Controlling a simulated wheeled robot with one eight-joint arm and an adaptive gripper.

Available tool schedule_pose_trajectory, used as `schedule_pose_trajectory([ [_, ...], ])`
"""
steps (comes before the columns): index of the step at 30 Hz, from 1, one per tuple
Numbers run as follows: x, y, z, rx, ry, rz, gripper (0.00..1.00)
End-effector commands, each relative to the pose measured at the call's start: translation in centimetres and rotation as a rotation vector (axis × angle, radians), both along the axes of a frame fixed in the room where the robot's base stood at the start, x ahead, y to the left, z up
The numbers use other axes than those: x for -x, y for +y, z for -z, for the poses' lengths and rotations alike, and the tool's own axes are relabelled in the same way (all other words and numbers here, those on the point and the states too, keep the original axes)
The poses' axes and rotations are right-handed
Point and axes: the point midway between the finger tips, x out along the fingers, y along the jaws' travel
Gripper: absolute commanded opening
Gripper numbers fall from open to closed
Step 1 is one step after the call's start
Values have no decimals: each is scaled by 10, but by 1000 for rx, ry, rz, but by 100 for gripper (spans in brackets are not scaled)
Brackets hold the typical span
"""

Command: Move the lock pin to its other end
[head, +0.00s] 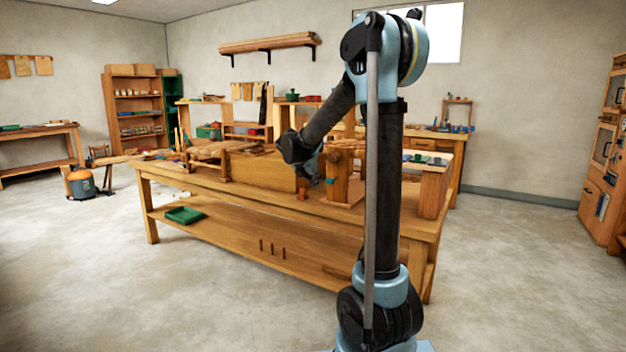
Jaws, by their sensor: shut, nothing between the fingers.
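The wooden fixture (341,178) stands on the near right part of the long workbench (240,189), with a round dark end on its upper part. A small orange-brown piece (302,193) stands at its left, near the bench's front edge. I cannot tell which small part is the lock pin; it is too small or hidden behind my arm. My gripper (309,172) is small and dark, pointing down beside the fixture's left side, just above the orange-brown piece. It is shut and empty. Whether it touches anything is not clear.
Wooden boards and bark-like pieces (205,152) lie on the bench's left half. A panel (262,172) stands left of my gripper. A green tray (185,215) lies on the lower shelf. The floor in front is clear.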

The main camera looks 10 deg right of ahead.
Motion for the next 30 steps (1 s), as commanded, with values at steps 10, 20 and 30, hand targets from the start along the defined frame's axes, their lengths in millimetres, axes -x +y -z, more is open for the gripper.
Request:
schedule_pose_trajectory([
  [10,-34,-27,31,-1,0,4,0],
  [20,-55,-43,31,0,0,1,0],
  [30,-56,-43,31,-1,0,1,0],
])
